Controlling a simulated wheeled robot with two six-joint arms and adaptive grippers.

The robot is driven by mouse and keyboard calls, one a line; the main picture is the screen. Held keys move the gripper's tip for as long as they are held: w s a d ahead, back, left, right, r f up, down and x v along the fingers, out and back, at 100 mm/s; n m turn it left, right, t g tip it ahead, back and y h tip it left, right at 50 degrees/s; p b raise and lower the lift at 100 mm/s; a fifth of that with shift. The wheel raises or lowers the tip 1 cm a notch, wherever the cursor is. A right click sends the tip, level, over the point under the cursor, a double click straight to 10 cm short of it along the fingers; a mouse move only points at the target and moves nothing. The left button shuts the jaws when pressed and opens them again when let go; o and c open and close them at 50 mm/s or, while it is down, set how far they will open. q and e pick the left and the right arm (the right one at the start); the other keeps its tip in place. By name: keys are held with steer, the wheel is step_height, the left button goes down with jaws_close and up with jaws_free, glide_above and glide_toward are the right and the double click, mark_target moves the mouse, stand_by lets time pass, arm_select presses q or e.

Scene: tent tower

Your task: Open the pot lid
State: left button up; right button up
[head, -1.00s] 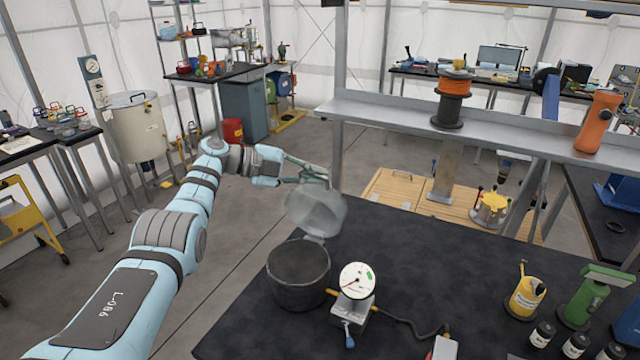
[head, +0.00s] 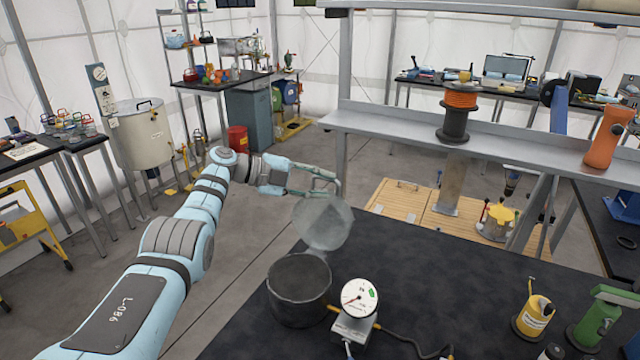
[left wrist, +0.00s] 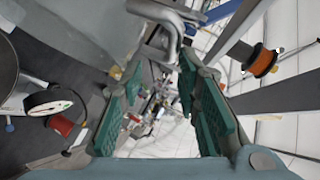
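The dark grey pot (head: 299,296) stands open at the near left edge of the black table. Its pale grey lid (head: 322,224) stands raised, steeply tilted, above the pot's back rim, and seems joined there by a small hinge. My left gripper (head: 322,184) is just above the lid's upper edge. In the left wrist view my left gripper (left wrist: 158,115) has its green fingers wide apart with nothing clamped between them. The lid's metal handle (left wrist: 160,14) lies near the fingers at the top, and the lid (left wrist: 85,28) fills the upper left. My right gripper is not in view.
A pressure gauge (head: 360,297) stands right beside the pot. A metal shelf (head: 385,127) with an orange spool (head: 455,112) spans the table behind; its post rises close to my left gripper. The table's middle (head: 440,270) is clear.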

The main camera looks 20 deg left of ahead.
arm_select(q)
steer(key=v, duration=1.2)
steer(key=shift+c, duration=0.4)
